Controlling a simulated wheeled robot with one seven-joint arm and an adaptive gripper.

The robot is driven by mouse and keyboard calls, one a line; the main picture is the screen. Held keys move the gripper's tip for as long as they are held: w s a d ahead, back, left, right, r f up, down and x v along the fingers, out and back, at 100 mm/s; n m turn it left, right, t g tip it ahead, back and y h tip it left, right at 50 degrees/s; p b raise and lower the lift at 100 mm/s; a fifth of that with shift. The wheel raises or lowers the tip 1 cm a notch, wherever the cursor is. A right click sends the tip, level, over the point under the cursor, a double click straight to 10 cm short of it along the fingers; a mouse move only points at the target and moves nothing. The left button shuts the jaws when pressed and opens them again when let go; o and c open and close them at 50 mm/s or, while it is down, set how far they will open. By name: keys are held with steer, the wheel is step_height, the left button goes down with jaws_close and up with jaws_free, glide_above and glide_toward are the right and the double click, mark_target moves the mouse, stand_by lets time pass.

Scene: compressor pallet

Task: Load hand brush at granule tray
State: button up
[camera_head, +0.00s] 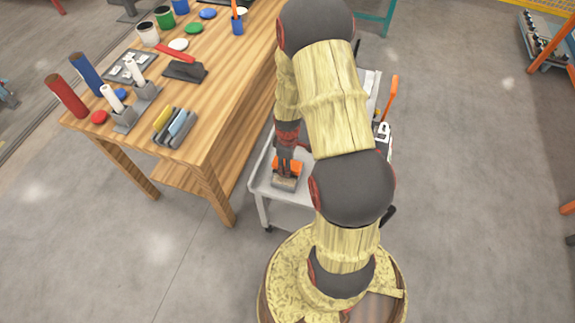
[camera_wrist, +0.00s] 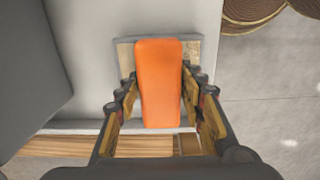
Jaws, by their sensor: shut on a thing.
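The hand brush (camera_head: 288,181) has an orange handle and a grey-brown block below it. It is at the near left end of a light grey cart top in the head view. My gripper (camera_head: 288,160) points down over it. In the wrist view, my gripper (camera_wrist: 162,98) has a finger on each side of the orange handle of the brush (camera_wrist: 159,75) and is shut on it. A pale block edge shows behind the handle. I cannot tell whether the brush touches the surface below. I cannot make out a granule tray; my arm hides much of the cart.
The grey cart (camera_head: 262,187) stands beside a wooden workbench (camera_head: 225,125). The bench holds rollers, paint pots, lids, a trowel (camera_head: 185,71) and a holder with coloured pads (camera_head: 175,127). An orange upright (camera_head: 390,98) stands at the cart's right.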

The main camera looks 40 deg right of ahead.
steer(key=shift+r+p, duration=2.15)
steer(key=shift+r, duration=1)
steer(key=shift+f, duration=0.1)
